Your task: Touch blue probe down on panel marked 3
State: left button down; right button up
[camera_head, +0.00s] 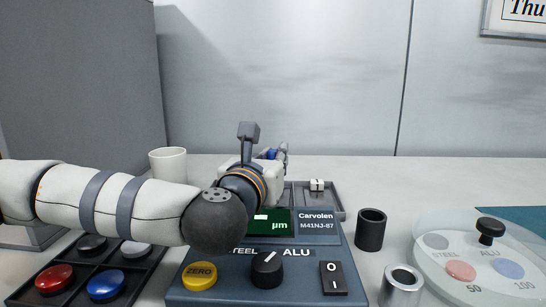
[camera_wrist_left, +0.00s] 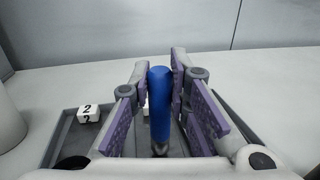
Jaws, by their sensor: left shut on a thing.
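The blue probe (camera_wrist_left: 160,100) stands upright between the purple-padded fingers of my left gripper (camera_wrist_left: 163,95) in the left wrist view. The gripper is shut on it. In the head view my left gripper (camera_head: 280,152) is behind the gauge, and only a bit of the blue probe (camera_head: 268,153) shows. A grey tray (camera_wrist_left: 68,148) lies beyond and below the gripper. A white cube marked 2 (camera_wrist_left: 88,113) sits in its left part. Another white piece is mostly hidden behind the probe. I see no mark 3. My right gripper is not in view.
The blue-grey gauge (camera_head: 230,290) with knob and switch stands in front of the tray. A white cup (camera_head: 168,164), a black cylinder (camera_head: 371,230), a metal cylinder (camera_head: 401,287), a tray of coloured caps (camera_head: 135,288) and a clear round plate (camera_head: 440,284) stand around.

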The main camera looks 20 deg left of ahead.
pick_arm(q)
jog(key=shift+f, duration=0.6)
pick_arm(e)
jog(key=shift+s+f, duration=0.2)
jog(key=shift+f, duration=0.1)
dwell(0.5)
pick_arm(q)
notch_tip(320, 180, up, 8)
jog(key=p, duration=0.3)
jog(key=shift+s+f+p, duration=0.1)
jog(key=shift+f+p, duration=0.15)
jog(key=shift+p, duration=0.1)
jog(key=shift+f, duration=0.2)
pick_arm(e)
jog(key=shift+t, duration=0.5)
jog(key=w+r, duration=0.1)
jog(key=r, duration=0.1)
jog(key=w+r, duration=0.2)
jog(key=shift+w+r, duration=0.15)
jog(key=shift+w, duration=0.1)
